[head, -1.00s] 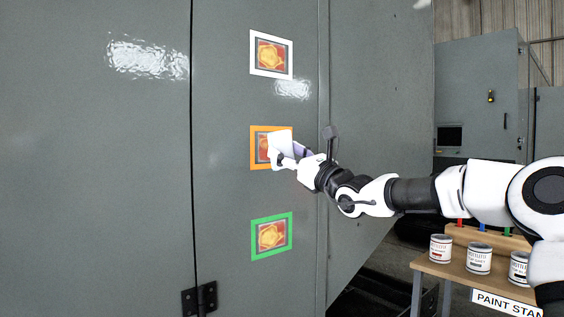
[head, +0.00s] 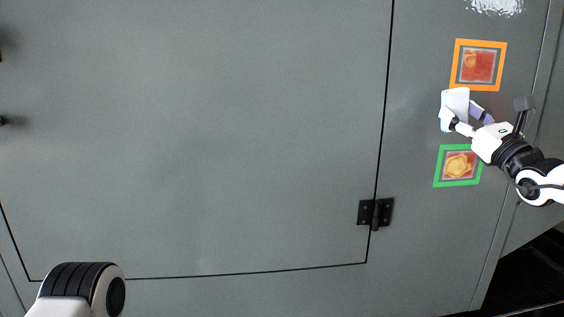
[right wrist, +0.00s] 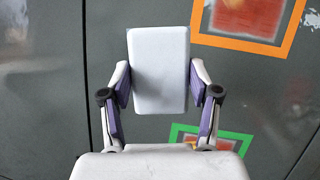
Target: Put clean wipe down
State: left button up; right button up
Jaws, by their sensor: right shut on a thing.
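The wipe is a white block (head: 455,98) with rounded corners. My right gripper (head: 465,114) is shut on it in front of the grey cabinet door, between the orange-framed square (head: 479,65) and the green-framed square (head: 459,165). In the right wrist view the wipe (right wrist: 159,72) stands upright between the purple-padded fingers. I cannot tell whether it touches the door. The orange-framed picture looks mostly red with a faint yellow patch; the green-framed one shows a clear yellow shape. My left gripper is not in view; only part of my left arm shows at the lower left.
The grey cabinet (head: 220,130) fills most of the head view. A black hinge (head: 375,213) sticks out at the door seam, left of the green frame. A dark gap opens at the lower right. No shelf or tray shows now.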

jog(key=s+a+f+n+g+y, duration=0.2)
jog(key=a+f+y, duration=0.35)
jog(key=f, duration=0.85)
jog(key=s+a+f+n+g+y, duration=0.25)
jog(key=a+f, duration=0.55)
jog(key=f, duration=0.5)
jog(key=s+a+f+n+g+y, duration=0.2)
jog(key=s+a+f, duration=0.2)
jog(key=s+f, duration=0.45)
jog(key=s+a+f+n+g+y, duration=0.2)
jog(key=s+a+f+y, duration=0.1)
jog(key=s+f, duration=0.5)
pick_arm(q)
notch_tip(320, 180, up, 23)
jog(key=p, duration=2.2)
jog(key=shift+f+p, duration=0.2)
jog(key=shift+p, duration=0.1)
pick_arm(e)
notch_tip(320, 180, up, 18)
jog(key=shift+s+f, duration=0.2)
jog(key=shift+s, duration=0.2)
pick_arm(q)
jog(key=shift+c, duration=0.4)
pick_arm(e)
jog(key=shift+a+m, duration=0.1)
jog(key=shift+m, duration=0.15)
